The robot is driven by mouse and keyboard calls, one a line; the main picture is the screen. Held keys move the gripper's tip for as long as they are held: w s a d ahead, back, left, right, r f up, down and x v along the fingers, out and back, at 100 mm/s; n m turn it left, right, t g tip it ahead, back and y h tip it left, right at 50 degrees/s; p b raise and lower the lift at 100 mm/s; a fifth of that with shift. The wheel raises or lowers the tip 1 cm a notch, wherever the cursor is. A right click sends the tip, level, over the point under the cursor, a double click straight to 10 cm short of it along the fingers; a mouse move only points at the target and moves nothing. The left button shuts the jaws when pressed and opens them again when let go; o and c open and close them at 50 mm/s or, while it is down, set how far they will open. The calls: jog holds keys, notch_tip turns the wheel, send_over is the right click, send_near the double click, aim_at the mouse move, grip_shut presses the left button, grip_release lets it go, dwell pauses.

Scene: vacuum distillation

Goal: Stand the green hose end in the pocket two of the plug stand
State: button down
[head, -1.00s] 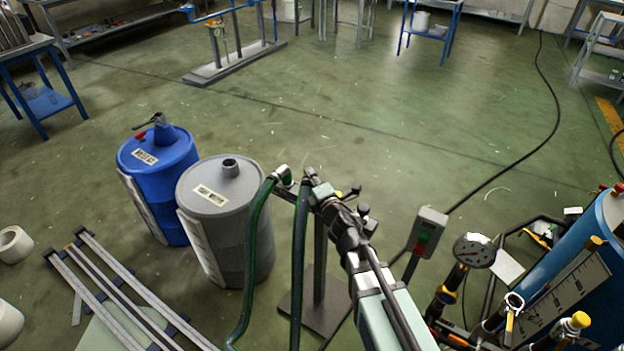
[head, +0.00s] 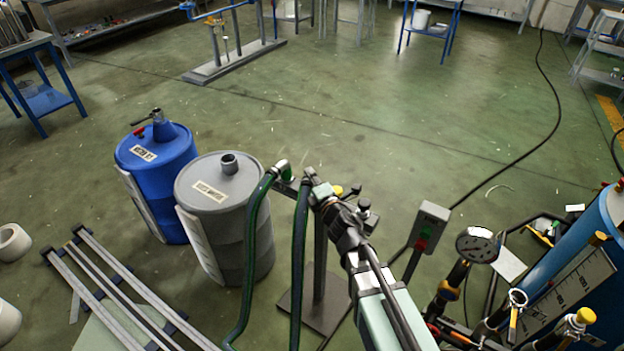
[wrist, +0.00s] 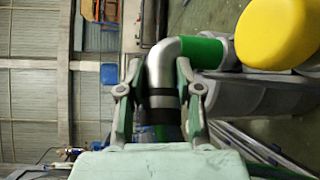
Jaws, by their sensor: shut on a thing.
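My gripper (head: 318,192) is shut on a metal elbow hose end with a green band (wrist: 203,52). In the wrist view its dark collar sits between the two fingers. In the head view this hose end (head: 309,175) is at the top of the plug stand, and its dark hose (head: 300,250) hangs down. I cannot tell whether it is seated in a pocket. The plug stand has an upright post (head: 319,255) and a floor plate; its crossbar is mostly hidden by hoses and gripper. Another elbow hose end (head: 283,169) is at the crossbar's left, on a green hose (head: 254,240).
A grey drum (head: 225,215) and a blue drum (head: 157,180) stand left of the hoses. A yellow knob (wrist: 277,33) is close to the held elbow. A switch box (head: 429,226), a gauge (head: 477,244) and a blue tank (head: 600,245) are right. The floor behind is open.

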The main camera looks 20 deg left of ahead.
jog(key=shift+f+b, duration=0.5)
jog(key=shift+f, duration=0.1)
jog(key=c, duration=0.7)
grip_release()
